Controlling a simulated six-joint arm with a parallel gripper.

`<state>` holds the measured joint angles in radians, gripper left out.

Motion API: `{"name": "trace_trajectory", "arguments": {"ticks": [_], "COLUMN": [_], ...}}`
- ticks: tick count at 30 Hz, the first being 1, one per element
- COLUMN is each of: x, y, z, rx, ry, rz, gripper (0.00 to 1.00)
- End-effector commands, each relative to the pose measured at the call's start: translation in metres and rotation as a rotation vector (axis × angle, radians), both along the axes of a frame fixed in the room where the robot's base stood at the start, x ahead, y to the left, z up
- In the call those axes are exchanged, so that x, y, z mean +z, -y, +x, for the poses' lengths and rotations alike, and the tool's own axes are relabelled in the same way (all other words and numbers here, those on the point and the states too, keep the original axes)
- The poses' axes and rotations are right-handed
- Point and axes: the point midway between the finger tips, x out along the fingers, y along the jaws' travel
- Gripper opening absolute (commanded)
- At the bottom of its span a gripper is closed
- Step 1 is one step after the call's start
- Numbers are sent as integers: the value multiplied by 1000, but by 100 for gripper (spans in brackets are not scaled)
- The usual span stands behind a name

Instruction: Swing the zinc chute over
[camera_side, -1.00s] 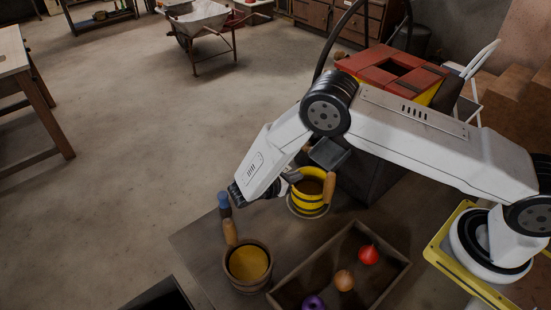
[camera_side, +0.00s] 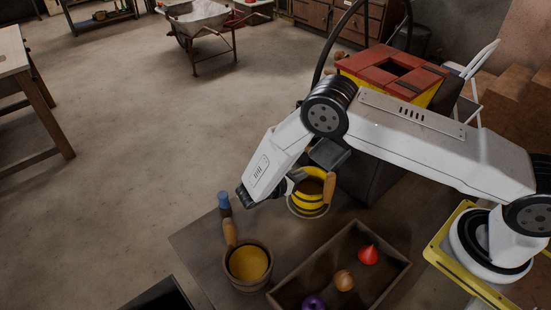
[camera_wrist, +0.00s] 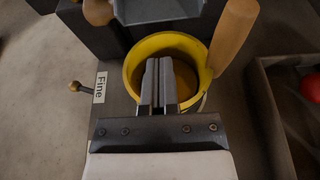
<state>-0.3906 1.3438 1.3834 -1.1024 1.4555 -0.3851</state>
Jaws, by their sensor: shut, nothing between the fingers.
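The zinc chute (camera_side: 329,154) is a grey metal trough beside the yellow-and-red machine, above the yellow bucket. In the wrist view its lip (camera_wrist: 158,12) shows at the top, just behind the bucket. The yellow bucket (camera_side: 310,202) has black bands and a wooden handle; it also shows in the wrist view (camera_wrist: 136,70). My gripper (camera_wrist: 160,64) is shut and empty, its fingers in front of the bucket's mouth in that view. It is apart from the chute. In the side view the fingers are partly hidden by my wrist.
A round wooden knob (camera_wrist: 98,12) is left of the chute. A small lever knob (camera_wrist: 75,86) sits by a "Fine" label (camera_wrist: 99,87).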

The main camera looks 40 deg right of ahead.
Motion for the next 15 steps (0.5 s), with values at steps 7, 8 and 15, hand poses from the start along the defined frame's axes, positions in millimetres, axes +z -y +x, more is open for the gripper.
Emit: {"name": "trace_trajectory", "arguments": {"ticks": [7, 8, 15], "x": [-10, -12, -19], "y": [35, 38, 63], "z": [-1, 0, 0], "rx": [-3, -3, -1], "ry": [-1, -1, 1], "rz": [0, 1, 1], "gripper": [0, 0, 0]}}
